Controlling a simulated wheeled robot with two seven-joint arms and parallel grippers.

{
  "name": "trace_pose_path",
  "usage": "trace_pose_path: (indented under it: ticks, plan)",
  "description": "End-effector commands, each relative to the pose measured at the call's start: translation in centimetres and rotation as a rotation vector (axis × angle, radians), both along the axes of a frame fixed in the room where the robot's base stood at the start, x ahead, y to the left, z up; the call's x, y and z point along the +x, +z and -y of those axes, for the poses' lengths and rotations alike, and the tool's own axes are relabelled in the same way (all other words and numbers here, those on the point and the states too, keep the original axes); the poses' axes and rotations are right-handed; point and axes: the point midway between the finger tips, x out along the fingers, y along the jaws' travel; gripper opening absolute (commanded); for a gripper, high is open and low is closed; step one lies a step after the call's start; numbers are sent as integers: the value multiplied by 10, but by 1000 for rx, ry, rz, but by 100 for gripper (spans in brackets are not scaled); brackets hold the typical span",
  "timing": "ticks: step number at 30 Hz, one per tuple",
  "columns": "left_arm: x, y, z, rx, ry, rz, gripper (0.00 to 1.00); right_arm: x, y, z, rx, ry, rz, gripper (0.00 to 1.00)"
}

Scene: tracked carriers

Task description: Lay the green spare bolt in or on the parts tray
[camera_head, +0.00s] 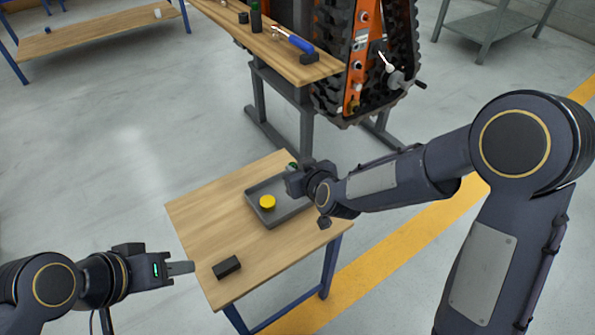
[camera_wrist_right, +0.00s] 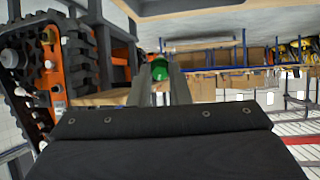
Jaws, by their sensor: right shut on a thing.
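The green spare bolt (camera_wrist_right: 160,70) shows between the two fingers of my right gripper (camera_wrist_right: 161,78) in the right wrist view. In the head view only a small green piece of the bolt (camera_head: 291,167) shows past the dark gripper body. My right gripper (camera_head: 292,174) is shut on the bolt at the far side of the grey parts tray (camera_head: 280,219); I cannot tell its exact height. The tray lies on the wooden table and holds a yellow round part. My left gripper (camera_head: 181,268) is off the table's left edge, seen side-on, with nothing visible in it.
The yellow part (camera_head: 267,202) sits in the tray's left half. A black block (camera_head: 227,267) lies near the front of the table (camera_head: 205,215). A workbench (camera_head: 300,68) with tools and an orange tracked carrier (camera_head: 357,60) stand behind. The table's left part is clear.

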Motion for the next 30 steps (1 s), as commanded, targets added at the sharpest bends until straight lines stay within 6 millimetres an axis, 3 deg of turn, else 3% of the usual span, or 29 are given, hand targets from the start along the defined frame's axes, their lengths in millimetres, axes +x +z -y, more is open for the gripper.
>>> trace_pose_path:
  ticks: [11,30]
  plan:
    - [0,-13,0,0,0,0,36,-1,-12,1,-2,1,1,0]
    - [0,-71,0,0,0,0,36,-1,-76,1,-3,2,1,0]
